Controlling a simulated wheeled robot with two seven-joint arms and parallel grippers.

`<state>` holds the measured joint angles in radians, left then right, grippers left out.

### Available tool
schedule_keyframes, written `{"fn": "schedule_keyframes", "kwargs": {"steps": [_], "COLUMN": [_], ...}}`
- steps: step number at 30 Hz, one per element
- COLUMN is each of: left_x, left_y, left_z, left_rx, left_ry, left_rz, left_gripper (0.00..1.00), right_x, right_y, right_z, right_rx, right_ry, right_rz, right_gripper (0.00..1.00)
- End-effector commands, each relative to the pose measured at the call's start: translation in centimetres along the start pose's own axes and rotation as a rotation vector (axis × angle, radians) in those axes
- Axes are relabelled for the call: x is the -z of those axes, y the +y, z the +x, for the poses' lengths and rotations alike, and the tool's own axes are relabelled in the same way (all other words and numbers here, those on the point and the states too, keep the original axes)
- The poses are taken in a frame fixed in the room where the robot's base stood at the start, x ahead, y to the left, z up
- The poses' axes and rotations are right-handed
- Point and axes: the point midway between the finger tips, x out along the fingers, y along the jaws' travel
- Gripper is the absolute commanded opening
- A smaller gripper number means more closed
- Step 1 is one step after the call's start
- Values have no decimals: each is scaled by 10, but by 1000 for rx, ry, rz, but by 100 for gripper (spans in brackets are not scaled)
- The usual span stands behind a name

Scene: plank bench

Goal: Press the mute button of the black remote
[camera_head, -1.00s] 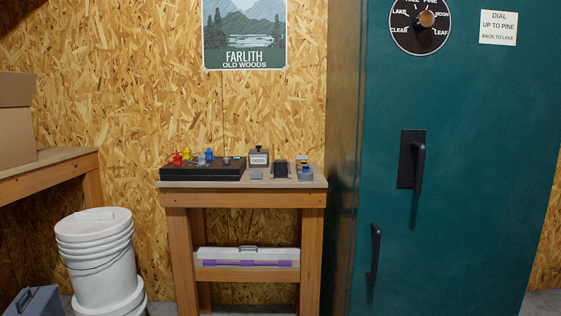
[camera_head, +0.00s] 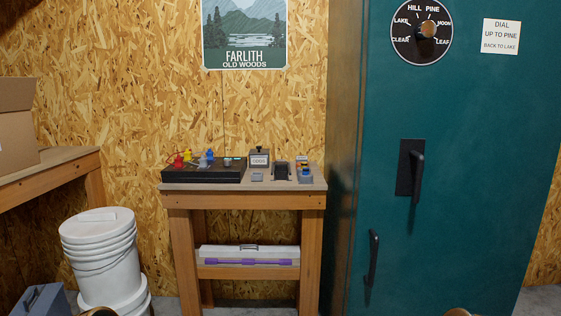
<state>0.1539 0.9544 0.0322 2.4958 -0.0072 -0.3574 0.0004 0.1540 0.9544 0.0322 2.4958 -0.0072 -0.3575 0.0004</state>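The bench (camera_head: 243,201) with a grey top stands against the wall in the middle of the head view. A small black item (camera_head: 281,172) lies on its right half; it may be the black remote, but it is too small to be sure. No buttons or mute mark can be made out.
On the bench are a black box (camera_head: 203,174) with small coloured pieces, a counter block (camera_head: 259,159), a small grey item (camera_head: 257,177) and a grey-blue item (camera_head: 305,175). White buckets (camera_head: 101,258) stand left, a teal cabinet (camera_head: 463,190) right. A long case (camera_head: 248,256) sits on the shelf.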

Motion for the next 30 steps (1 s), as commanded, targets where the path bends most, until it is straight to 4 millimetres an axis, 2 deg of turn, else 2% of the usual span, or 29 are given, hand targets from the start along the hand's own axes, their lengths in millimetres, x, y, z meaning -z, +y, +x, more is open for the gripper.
{"fn": "schedule_keyframes", "kwargs": {"steps": [1,6,30], "left_x": [0,0,0], "left_y": [0,0,0], "left_z": [-1,-1,-1], "left_rx": [0,0,0], "left_ry": [0,0,0], "left_rz": [0,0,0], "left_gripper": [43,43,43], "right_x": [0,0,0], "right_y": [0,0,0], "right_z": [-1,-1,-1], "right_rx": [0,0,0], "right_ry": [0,0,0], "right_rz": [0,0,0], "right_gripper": [24,0,0]}}
